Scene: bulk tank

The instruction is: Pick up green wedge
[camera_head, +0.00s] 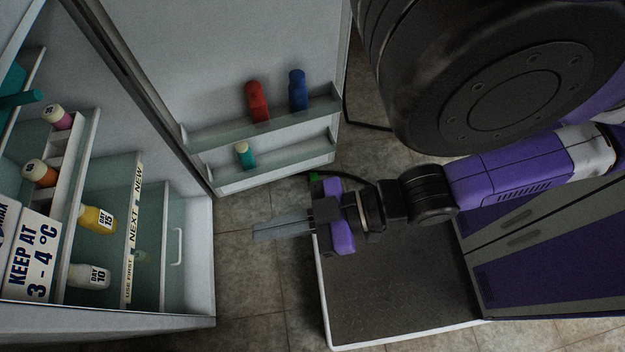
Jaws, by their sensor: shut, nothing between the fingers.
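My gripper (256,230) points left from the end of my purple and black arm. Its pale grey fingers are together with nothing between them, above the tiled floor in front of the open fridge. A small green patch (314,176) shows just above the gripper's body, below the fridge door's lower shelf. It is too small to tell whether it is the green wedge or part of a fitting beside a black cable. No other clear green wedge shape shows.
The open fridge door (225,60) holds red (257,101) and blue (298,90) bottles and a teal bottle (245,155). The fridge shelves at left hold several bottles and a temperature sign (33,262). Tiled floor (255,285) is clear below the gripper.

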